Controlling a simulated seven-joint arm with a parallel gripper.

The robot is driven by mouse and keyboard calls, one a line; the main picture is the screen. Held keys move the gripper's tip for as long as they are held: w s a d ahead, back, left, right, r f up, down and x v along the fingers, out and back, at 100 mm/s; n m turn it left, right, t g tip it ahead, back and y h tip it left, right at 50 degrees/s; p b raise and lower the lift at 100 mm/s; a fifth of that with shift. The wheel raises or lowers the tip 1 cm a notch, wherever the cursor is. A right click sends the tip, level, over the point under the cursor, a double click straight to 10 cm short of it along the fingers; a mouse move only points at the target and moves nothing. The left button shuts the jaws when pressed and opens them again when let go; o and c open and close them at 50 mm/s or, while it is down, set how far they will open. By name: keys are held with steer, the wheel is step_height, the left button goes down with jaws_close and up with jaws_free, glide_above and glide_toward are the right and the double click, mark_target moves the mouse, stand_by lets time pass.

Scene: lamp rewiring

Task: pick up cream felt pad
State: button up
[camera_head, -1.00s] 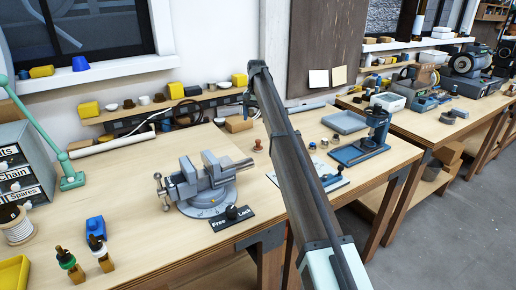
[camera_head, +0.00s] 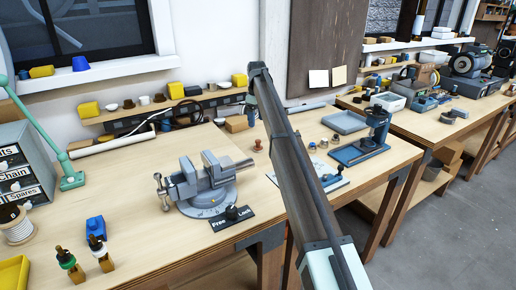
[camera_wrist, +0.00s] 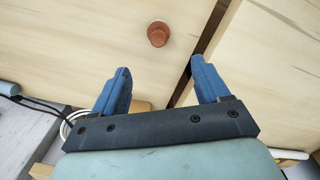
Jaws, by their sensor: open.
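I cannot make out a cream felt pad for sure in either view. My gripper (camera_wrist: 160,70) is open in the wrist view, with two blue fingers spread apart and nothing between them. Beyond the fingertips, a small reddish-brown round knob-like piece (camera_wrist: 158,34) stands on the pale wooden bench top (camera_wrist: 70,45). The same piece seems to show in the head view (camera_head: 257,146). In the head view my gripper hangs over the back of the bench, and my arm partly hides it.
A grey vise (camera_head: 208,187) stands mid-bench. Several small items line the back shelf (camera_head: 125,116). A blue-grey tray (camera_head: 344,122) and a blue press (camera_head: 366,150) stand to the right. A dark gap (camera_wrist: 200,50) splits the bench tops. The front left bench has free room.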

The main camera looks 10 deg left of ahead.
mark_target(257, 140)
step_height(257, 140, down, 13)
steer(key=shift+d+f, duration=0.1)
steer(key=shift+d, duration=0.05)
stand_by(0.6)
steer(key=shift+c, duration=0.4)
steer(key=c, duration=1)
steer(key=shift+c, duration=0.2)
